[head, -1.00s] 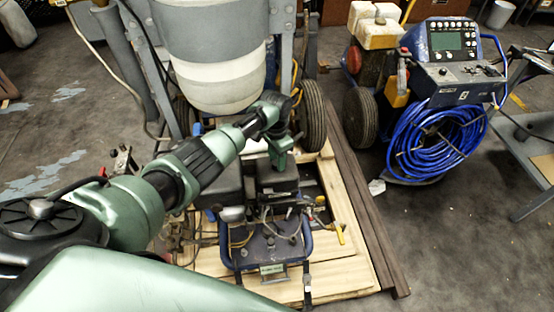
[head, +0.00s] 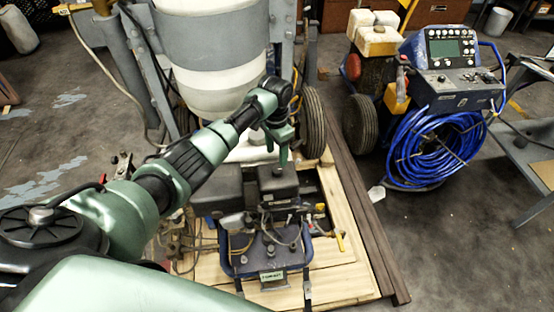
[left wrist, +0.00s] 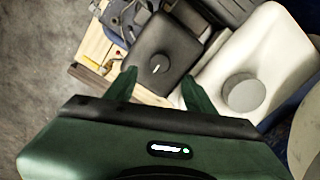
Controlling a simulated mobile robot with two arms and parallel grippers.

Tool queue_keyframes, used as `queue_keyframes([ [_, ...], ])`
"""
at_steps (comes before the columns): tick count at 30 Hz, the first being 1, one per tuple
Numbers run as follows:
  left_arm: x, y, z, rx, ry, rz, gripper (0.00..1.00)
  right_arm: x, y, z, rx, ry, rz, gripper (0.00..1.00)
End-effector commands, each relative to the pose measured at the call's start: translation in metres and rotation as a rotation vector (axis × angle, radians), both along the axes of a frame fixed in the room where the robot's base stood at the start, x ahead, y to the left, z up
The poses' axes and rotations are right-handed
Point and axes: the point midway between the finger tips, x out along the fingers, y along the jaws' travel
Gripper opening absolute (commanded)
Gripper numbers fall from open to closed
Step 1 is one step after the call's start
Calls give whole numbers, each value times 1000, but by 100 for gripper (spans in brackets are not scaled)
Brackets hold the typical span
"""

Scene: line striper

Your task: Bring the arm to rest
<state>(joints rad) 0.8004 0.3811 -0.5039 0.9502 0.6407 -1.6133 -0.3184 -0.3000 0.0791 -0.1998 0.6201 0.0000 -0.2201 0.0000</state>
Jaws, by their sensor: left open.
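My left arm (head: 190,165) reaches in from the left in the head view. Its gripper (head: 276,155) points down, above the black box parts of the line striper and just in front of its white tank. In the left wrist view the two green fingers (left wrist: 160,88) are apart with nothing between them. Beyond them lie a black box with a knob (left wrist: 163,55) and a white container with a round grey cap (left wrist: 252,85). My right gripper does not show.
The striper's large white hopper (head: 212,60) and wheel (head: 313,122) stand close behind the gripper. A wooden pallet (head: 345,235) lies underneath. A blue machine with a coiled blue hose (head: 430,148) stands at the right. Dark floor (head: 455,250) is clear at the lower right.

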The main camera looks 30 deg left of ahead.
Motion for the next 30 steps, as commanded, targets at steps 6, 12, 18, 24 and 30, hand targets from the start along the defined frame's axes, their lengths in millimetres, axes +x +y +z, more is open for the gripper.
queue_keyframes([
  [6,0,0,7,0,1,0,54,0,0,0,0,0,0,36],
  [12,0,0,6,0,0,0,54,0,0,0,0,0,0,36],
  [18,-1,-1,5,0,0,-2,54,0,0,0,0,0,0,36],
  [24,-36,-37,-31,-7,-12,-50,54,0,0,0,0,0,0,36],
  [30,-121,-97,-70,-42,-79,-69,54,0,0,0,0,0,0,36],
])
